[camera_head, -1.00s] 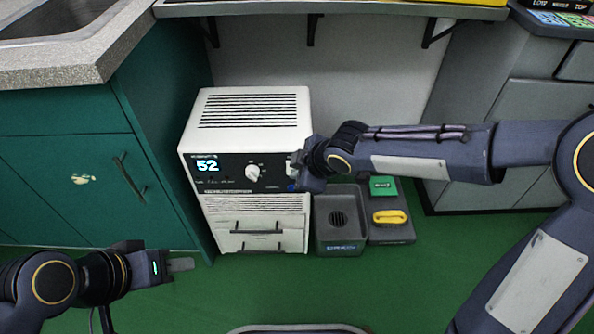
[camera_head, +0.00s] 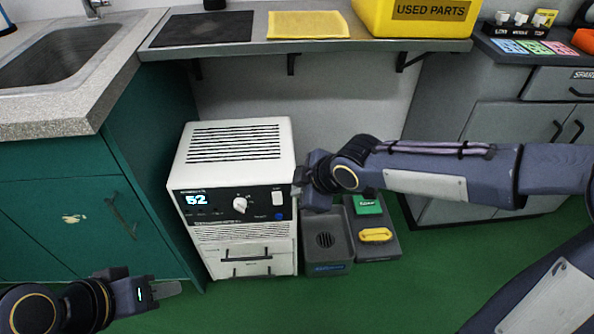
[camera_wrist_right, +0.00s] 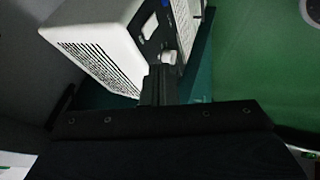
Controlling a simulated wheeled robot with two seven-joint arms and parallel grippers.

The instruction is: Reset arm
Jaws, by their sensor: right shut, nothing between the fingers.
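My right arm reaches in from the right in the head view. Its gripper (camera_head: 304,188) is near the right front edge of the white burn-in unit (camera_head: 236,142), and its fingers are shut and empty. In the right wrist view the shut fingers (camera_wrist_right: 158,85) point towards the unit's dark panel and its white knob (camera_wrist_right: 168,57). I cannot tell whether they touch it. My left gripper (camera_head: 168,289) is at the lower left in front of the teal cabinet, with its fingers seen edge-on, so its opening is unclear.
A grey bin (camera_head: 327,265) and a tray (camera_head: 381,249) with a green box (camera_head: 367,205) and a yellow item (camera_head: 375,235) stand right of the unit. A shelf (camera_head: 300,51) overhangs at the back, bearing a yellow bin (camera_head: 418,18). Green floor is clear in front.

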